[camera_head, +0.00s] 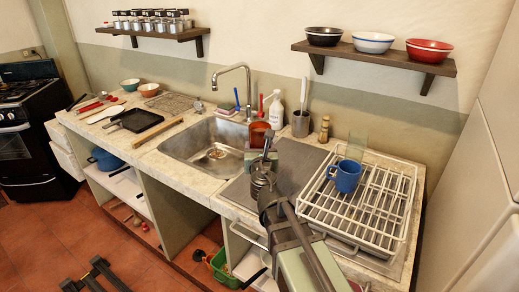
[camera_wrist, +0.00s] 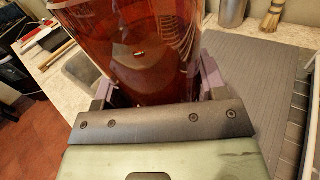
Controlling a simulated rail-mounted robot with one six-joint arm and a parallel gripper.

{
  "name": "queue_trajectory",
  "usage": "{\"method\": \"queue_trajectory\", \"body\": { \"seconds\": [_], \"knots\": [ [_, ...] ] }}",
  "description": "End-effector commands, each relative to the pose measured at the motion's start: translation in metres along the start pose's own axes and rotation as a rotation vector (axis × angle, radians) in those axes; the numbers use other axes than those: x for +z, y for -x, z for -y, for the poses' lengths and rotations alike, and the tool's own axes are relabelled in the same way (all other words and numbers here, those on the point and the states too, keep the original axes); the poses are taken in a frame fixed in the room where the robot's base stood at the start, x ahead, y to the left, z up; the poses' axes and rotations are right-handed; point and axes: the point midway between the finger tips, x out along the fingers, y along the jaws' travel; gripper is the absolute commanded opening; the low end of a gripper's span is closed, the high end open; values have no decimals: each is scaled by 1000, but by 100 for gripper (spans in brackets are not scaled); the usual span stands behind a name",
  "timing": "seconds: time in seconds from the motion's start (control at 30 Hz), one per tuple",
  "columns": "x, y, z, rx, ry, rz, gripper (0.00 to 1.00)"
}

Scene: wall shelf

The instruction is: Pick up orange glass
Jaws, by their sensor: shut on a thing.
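The orange glass (camera_head: 259,131) is a translucent orange-brown tumbler near the back of the counter, just right of the sink. It fills the upper middle of the wrist view (camera_wrist: 140,45), upright, with its base hidden by my gripper's body. My gripper (camera_wrist: 152,84) has one finger on each side of the glass and is shut on it. In the head view my gripper (camera_head: 264,148) reaches the glass from the front. I cannot tell whether the glass still touches the counter.
The sink (camera_head: 205,142) with its tall faucet (camera_head: 249,85) lies left of the glass. A white spray bottle (camera_head: 276,110) and a grey utensil holder (camera_head: 300,124) stand close behind and right. A white dish rack (camera_head: 390,200) with a blue mug (camera_head: 345,176) is at right. A bowl shelf (camera_head: 375,58) hangs above.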

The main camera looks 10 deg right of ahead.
Motion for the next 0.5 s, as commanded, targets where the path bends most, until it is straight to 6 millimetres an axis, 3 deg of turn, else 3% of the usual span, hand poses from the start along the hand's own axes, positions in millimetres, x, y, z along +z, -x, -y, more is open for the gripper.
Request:
{"method": "queue_trajectory", "body": {
  "seconds": [0.03, 0.1, 0.5],
  "knots": [
    [18, 0, 0, 0, 0, 0, 19],
    [29, 0, -1, 0, 0, 0, 19],
    [86, 0, -2, 0, 0, 0, 19]
  ]
}}
